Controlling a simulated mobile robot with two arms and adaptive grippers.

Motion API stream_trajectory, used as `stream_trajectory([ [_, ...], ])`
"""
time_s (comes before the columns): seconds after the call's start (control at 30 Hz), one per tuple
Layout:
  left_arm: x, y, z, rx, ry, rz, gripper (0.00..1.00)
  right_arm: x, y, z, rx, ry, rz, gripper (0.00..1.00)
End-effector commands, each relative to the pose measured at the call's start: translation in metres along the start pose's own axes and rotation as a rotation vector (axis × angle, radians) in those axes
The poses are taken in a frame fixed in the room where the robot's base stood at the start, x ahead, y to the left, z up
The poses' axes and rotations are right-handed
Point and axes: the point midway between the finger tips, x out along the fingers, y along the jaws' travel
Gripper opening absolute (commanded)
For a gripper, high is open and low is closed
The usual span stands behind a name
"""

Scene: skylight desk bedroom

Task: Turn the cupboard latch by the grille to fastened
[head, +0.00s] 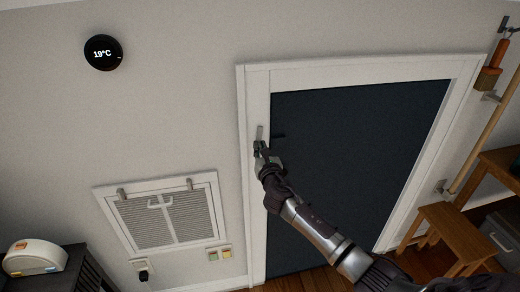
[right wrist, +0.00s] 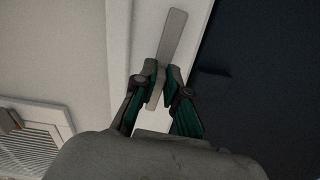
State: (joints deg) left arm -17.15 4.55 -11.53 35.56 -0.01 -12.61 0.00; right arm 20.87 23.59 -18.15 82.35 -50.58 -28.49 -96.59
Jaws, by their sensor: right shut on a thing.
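The cupboard latch (head: 260,131) is a flat grey bar on the white frame at the left edge of the dark cupboard door (head: 350,170). It stands roughly along the frame post, slightly tilted; in the right wrist view the latch (right wrist: 172,38) runs up between my fingers, its lower end showing below the tips. My right gripper (head: 261,150), also in the right wrist view (right wrist: 161,72), is shut on the latch bar. Its pivot cannot be made out. A small dark peg (head: 278,136) sticks out on the door just right of the latch. My left gripper is not in view.
A white-framed grille (head: 168,222) with clips on top is on the wall at lower left, with a socket and plug (head: 143,272) below. A round thermostat (head: 103,52) hangs above. A wooden stool (head: 450,232) stands at lower right. The wall around the latch is clear.

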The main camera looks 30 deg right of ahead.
Motion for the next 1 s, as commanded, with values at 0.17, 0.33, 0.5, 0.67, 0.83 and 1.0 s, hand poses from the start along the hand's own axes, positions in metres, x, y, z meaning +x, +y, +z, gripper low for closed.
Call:
stream_trajectory([
  [0.17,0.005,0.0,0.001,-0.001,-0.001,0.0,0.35,0.001,-0.003,0.001,0.131,-0.004,0.0,0.0],
  [0.33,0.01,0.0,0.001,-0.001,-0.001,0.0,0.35,0.001,-0.005,0.0,0.289,-0.005,0.0,0.0],
  [0.5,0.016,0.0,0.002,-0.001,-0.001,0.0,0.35,0.001,-0.008,0.0,0.453,-0.006,0.001,0.0],
  [0.67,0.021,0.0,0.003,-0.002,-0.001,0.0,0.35,0.001,-0.011,-0.002,0.605,-0.006,0.001,0.0],
  [0.83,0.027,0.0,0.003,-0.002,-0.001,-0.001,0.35,0.001,-0.013,-0.004,0.767,-0.006,0.001,0.0],
  [1.0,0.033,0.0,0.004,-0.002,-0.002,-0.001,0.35,0.001,-0.015,-0.006,0.929,-0.006,0.002,0.0],
])
